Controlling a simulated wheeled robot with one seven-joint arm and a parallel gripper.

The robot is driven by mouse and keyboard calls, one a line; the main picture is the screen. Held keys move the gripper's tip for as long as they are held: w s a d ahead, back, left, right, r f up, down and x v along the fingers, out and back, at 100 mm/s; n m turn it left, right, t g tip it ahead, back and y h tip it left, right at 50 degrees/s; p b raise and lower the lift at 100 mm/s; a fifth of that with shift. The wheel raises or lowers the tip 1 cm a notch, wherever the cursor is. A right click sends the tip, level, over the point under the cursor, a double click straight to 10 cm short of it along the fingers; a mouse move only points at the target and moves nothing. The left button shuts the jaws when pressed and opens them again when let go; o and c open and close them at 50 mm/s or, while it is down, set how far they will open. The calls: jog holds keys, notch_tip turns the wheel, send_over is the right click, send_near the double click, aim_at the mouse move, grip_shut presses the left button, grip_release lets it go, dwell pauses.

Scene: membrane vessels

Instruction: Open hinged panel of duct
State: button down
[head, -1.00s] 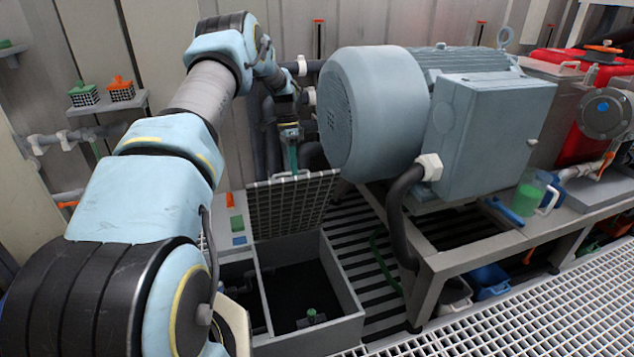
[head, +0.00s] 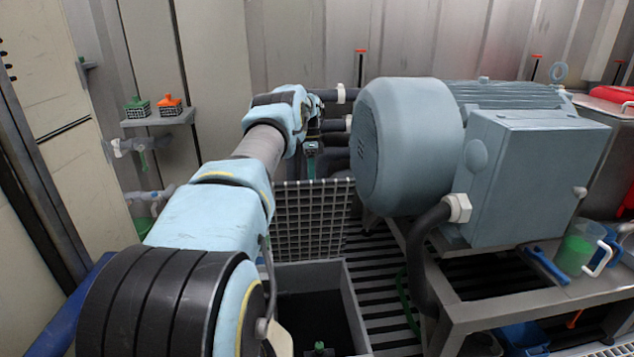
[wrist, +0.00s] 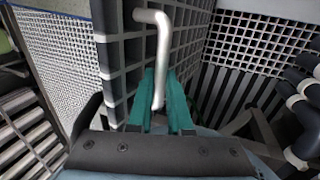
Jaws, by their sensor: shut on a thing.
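The hinged panel of the duct is a dark grey grid (head: 310,222), standing upright at the back of the open grey box-like duct (head: 355,315). In the wrist view the panel (wrist: 190,40) rises beside my gripper, with a pale bent handle (wrist: 161,50) on it. My gripper (wrist: 160,105) has its green fingers shut on this handle. In the head view my gripper (head: 311,165) is small at the panel's top edge, and the handle cannot be made out there. My arm hides the left part of the duct.
A large light-blue motor (head: 410,135) stands close to the right of my arm on a grey metal bench (head: 470,318). A shelf (head: 160,118) with small green and orange items is at the left. Dark pipes (head: 335,125) run behind my gripper.

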jog(key=shift+a+f, duration=0.15)
jog(key=shift+f, duration=0.15)
jog(key=c, duration=1.2)
grip_release()
jog(key=o, duration=0.4)
jog(key=shift+w+r, duration=0.1)
jog(key=shift+c, duration=0.2)
jog(key=shift+r, duration=0.1)
notch_tip(320, 180, up, 10)
jog(key=p, duration=0.1)
